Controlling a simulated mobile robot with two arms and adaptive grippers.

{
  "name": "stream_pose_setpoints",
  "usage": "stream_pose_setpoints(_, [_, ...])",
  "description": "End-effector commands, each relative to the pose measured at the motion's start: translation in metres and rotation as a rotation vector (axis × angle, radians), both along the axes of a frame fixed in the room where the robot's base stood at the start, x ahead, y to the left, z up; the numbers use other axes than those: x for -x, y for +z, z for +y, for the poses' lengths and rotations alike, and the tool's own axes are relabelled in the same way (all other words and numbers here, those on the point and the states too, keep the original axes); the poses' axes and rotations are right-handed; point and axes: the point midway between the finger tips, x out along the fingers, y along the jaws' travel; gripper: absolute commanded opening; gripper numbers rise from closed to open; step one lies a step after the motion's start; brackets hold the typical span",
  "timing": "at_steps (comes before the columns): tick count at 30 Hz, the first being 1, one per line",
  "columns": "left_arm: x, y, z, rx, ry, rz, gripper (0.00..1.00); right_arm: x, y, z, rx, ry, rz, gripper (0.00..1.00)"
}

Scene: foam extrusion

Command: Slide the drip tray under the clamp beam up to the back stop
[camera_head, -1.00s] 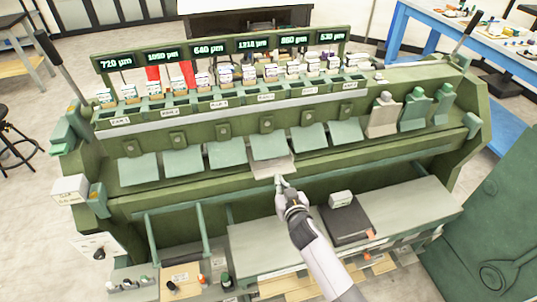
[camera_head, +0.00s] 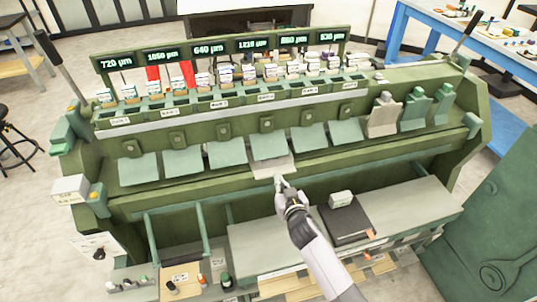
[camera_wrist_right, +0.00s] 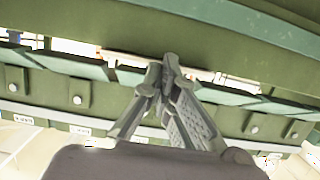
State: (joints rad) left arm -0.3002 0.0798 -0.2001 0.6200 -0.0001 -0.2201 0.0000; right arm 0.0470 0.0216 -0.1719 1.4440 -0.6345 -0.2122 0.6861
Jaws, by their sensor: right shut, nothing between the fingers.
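The drip tray, a pale grey-beige plate (camera_head: 275,168), sticks out from below the fourth green flap from the left (camera_head: 268,147) on the machine front. Its rear part is hidden under that flap, so I cannot tell how far back it reaches. The long green beam (camera_head: 225,130) runs across above the flaps. My right gripper (camera_head: 279,180) is shut and empty, with its fingertips at the tray's front edge; contact is not clear. Its closed fingers also show in the right wrist view (camera_wrist_right: 170,62). The back stop is not distinguishable. My left gripper is out of view.
Similar green flaps flank the tray on both sides. Below, a grey shelf (camera_head: 265,248) carries a dark binder (camera_head: 346,222) with a small pale block (camera_head: 341,198) on it. Bottles stand at the lower left. A green-topped row of small boxes lies above the beam.

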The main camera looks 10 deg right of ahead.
Motion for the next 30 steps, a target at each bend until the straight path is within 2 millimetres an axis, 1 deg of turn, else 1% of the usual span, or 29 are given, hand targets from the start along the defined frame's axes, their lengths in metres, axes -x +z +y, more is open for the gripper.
stream_pose_setpoints(30, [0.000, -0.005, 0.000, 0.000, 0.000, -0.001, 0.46, -0.016, 0.000, 0.001, -0.001, 0.000, 0.000, 0.00])
